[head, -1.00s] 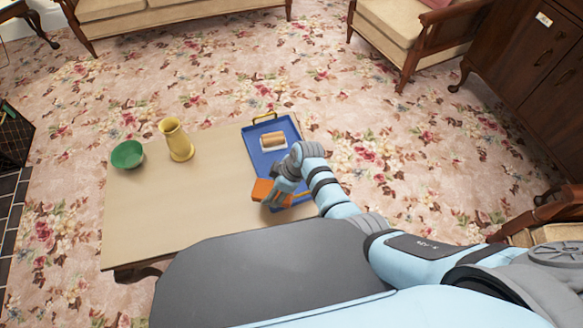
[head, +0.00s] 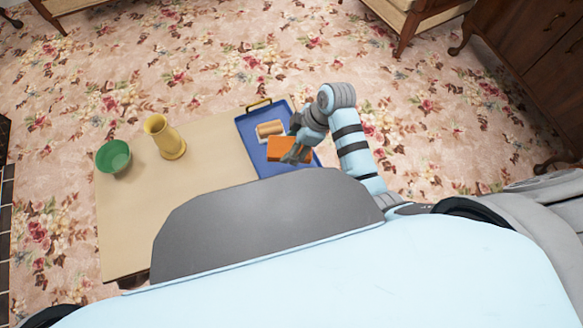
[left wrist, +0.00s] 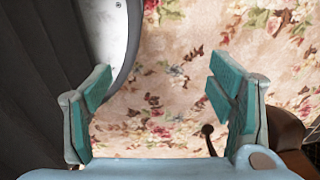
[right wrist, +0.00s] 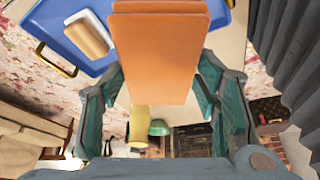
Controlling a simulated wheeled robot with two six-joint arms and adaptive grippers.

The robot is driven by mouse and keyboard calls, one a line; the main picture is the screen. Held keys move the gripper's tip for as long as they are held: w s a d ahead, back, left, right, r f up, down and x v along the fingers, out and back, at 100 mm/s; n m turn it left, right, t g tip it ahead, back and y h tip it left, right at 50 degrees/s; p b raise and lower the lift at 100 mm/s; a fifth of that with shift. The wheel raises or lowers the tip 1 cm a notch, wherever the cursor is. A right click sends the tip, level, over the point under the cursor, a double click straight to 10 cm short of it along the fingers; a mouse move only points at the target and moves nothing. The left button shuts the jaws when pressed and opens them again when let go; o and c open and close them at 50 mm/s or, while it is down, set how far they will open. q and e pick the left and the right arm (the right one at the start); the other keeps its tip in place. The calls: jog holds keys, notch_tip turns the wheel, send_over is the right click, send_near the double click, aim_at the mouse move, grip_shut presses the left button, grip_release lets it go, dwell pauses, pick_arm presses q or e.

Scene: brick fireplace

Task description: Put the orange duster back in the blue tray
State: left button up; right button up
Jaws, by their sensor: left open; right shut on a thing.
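The orange duster (head: 287,147) is held in my right gripper (head: 297,153), over the near part of the blue tray (head: 243,123). In the right wrist view the duster (right wrist: 160,55) fills the space between the fingers (right wrist: 160,95), and the tray (right wrist: 60,25) shows behind it. I cannot tell whether the duster touches the tray floor. My left gripper (left wrist: 160,105) is open and empty, above the floral carpet in the left wrist view; it is not seen in the head view.
A tan brush-like block (head: 270,129) lies in the tray's far part. A dark cabinet (head: 530,60) stands at right.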

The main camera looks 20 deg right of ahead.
notch_tip(320, 180, down, 10)
jog(key=b, duration=0.3)
jog(key=shift+w+b, duration=0.1)
jog(key=shift+b, duration=0.25)
pick_arm(q)
notch_tip(320, 180, down, 8)
jog(key=w+r+b, duration=0.1)
jog(key=b, duration=0.2)
pick_arm(e)
notch_tip(320, 180, down, 5)
jog(key=shift+p, duration=0.3)
jog(key=o, duration=1.1)
jog(key=shift+r, duration=0.1)
jog(key=p+v, duration=0.6)
jog(key=v, duration=0.5)
jog(key=shift+r, duration=0.25)
jog(key=shift+d+r, duration=0.15)
jog(key=shift+r, duration=0.15)
pick_arm(q)
notch_tip(320, 180, up, 6)
jog(key=shift+f, duration=0.15)
